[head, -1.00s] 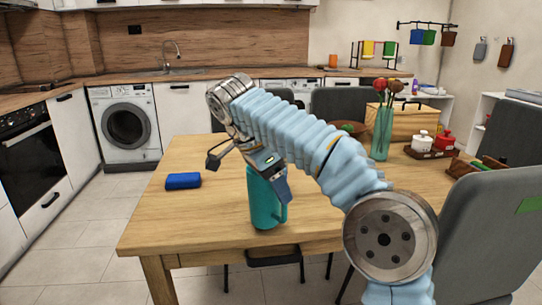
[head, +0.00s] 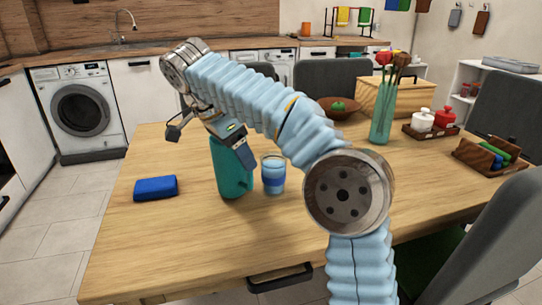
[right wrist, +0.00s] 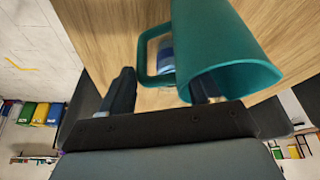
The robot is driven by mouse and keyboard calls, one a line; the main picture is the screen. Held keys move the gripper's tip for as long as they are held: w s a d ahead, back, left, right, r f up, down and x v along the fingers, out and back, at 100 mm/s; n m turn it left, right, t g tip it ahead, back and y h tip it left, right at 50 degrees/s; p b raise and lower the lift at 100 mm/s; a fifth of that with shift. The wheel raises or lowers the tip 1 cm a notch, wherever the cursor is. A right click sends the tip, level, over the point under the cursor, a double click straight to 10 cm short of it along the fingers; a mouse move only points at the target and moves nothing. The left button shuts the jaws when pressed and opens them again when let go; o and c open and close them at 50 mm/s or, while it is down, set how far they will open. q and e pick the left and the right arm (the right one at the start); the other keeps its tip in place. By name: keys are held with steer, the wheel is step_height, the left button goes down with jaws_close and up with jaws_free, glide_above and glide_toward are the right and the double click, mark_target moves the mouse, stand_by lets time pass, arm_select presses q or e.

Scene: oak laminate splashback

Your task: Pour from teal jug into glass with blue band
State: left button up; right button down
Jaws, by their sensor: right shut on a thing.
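The teal jug (head: 231,172) is near upright over the left part of the table in the head view. My right gripper (head: 212,138) is shut on the jug near its top. The glass with the blue band (head: 273,176) stands upright on the table just right of the jug. It also shows through the handle in the right wrist view (right wrist: 166,55). I cannot tell whether the jug's base touches the table. My left gripper is out of view.
A blue block-shaped item (head: 155,187) lies left of the jug. Behind and right are a bowl (head: 338,104), a vase with flowers (head: 382,118), a wooden box (head: 395,98), a tray with jars (head: 425,132) and another wooden tray (head: 490,158). The front table area is clear.

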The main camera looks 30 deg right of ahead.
steer(key=shift+s+d+r+y, duration=0.1)
steer(key=shift+s+d+y, duration=0.2)
steer(key=shift+d+y, duration=0.4)
steer(key=shift+s+d+r+m+t+y, duration=0.1)
steer(key=shift+s+d+r+t+y, duration=0.25)
steer(key=shift+d+y, duration=0.4)
steer(key=shift+s+d+r+m+t+y, duration=0.15)
steer(key=shift+d+r+t+y, duration=0.25)
steer(key=shift+y, duration=0.6)
steer(key=shift+s+d+r+m+t+y, duration=0.1)
steer(key=shift+s+d+r+t+y, duration=0.25)
steer(key=shift+d+y, duration=0.5)
steer(key=shift+d+r, duration=0.2)
steer(key=shift+d+f+t+y, duration=0.25)
steer(key=shift+f+t+y, duration=0.3)
steer(key=shift+y, duration=0.45)
steer(key=shift+s+f+t+y, duration=0.1)
steer(key=shift+f+t+y, duration=0.25)
steer(key=shift+f+y, duration=0.4)
stand_by(2.7)
